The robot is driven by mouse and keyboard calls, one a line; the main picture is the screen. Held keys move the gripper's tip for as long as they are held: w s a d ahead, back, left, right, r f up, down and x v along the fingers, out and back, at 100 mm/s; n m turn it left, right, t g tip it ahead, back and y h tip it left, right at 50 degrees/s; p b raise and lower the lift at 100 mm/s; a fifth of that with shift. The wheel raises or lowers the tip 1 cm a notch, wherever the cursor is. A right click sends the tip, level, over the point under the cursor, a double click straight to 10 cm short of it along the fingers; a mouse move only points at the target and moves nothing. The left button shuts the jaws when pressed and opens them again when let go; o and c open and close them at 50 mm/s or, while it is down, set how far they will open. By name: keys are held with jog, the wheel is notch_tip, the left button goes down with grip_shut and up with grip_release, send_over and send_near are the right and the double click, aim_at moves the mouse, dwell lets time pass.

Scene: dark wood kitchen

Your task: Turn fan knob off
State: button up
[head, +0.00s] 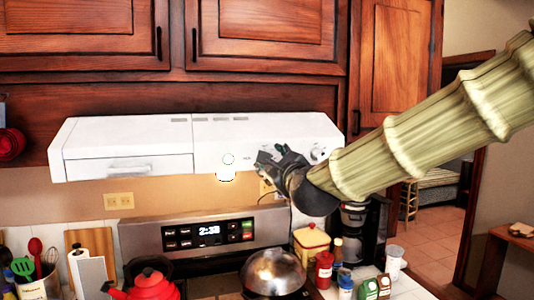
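The white range hood (120,140) hangs under the wooden cabinets. A white rounded knob-like part (226,168) sits at the lower front edge of the hood, left of my gripper. A second white knob-like part (319,154) is on the hood front, to the right of my gripper. I cannot tell which of them is the fan knob, nor how either is turned. My gripper (268,162) is in front of the hood's right part, between the two, and hides some of the front panel. I cannot tell whether it touches the hood, and its finger opening is unclear.
Below are a stove with a control panel (210,233), a red kettle (150,286) and a lidded pan (274,272). A coffee maker (356,235) and several bottles stand to the right. The space between hood and stove is mostly clear.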

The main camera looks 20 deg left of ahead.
jog(key=shift+p+x, duration=1.25)
jog(key=shift+x, duration=1.7)
jog(key=c, duration=1)
